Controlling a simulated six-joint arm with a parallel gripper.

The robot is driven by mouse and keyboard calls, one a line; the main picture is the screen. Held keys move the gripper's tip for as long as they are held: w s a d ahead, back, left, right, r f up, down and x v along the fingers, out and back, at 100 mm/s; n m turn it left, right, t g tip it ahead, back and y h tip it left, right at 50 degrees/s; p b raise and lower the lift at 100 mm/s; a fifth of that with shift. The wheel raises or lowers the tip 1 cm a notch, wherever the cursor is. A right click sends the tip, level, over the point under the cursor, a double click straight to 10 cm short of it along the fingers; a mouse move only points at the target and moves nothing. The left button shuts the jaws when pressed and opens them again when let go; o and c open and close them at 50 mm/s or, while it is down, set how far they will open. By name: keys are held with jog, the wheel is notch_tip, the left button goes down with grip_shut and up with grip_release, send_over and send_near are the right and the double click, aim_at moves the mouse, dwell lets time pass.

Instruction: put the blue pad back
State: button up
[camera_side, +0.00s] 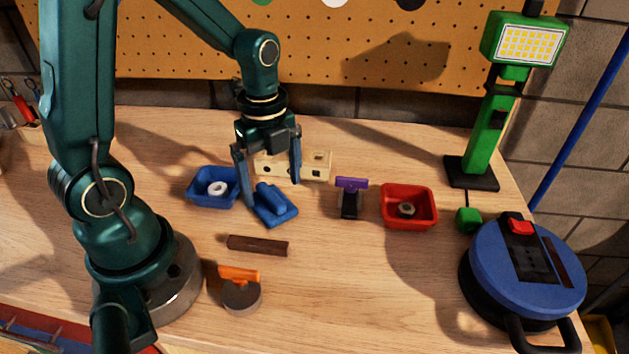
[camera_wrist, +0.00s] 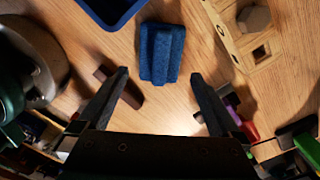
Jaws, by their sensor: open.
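The blue pad (camera_side: 272,206), a flat block with a raised ridge on top, lies on the wooden bench just right of the blue tray. It also shows in the wrist view (camera_wrist: 161,52), ahead of the fingers. My gripper (camera_side: 271,193) points down over the pad, its two fingers apart. In the wrist view my gripper (camera_wrist: 160,76) is open with nothing between the fingertips. In the side view one finger stands to the pad's left and the other to its upper right. Whether the fingers touch the pad cannot be told.
A pale wooden block with holes (camera_side: 318,166) stands behind the pad. The blue tray (camera_side: 203,200) holds a white ring; a red tray (camera_side: 408,223) holds a nut. A purple-topped tool (camera_side: 350,198), brown bar (camera_side: 257,245) and orange-handled disc (camera_side: 241,293) stand around. The front centre is clear.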

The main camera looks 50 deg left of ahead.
aim_at(274, 196)
notch_tip(274, 196, up, 7)
jog(key=s+d+r+n+t, duration=0.4)
jog(key=s+n, duration=0.3)
jog(key=n, duration=1.1)
jog(key=shift+d+t, duration=0.8)
jog(key=shift+d, duration=0.05)
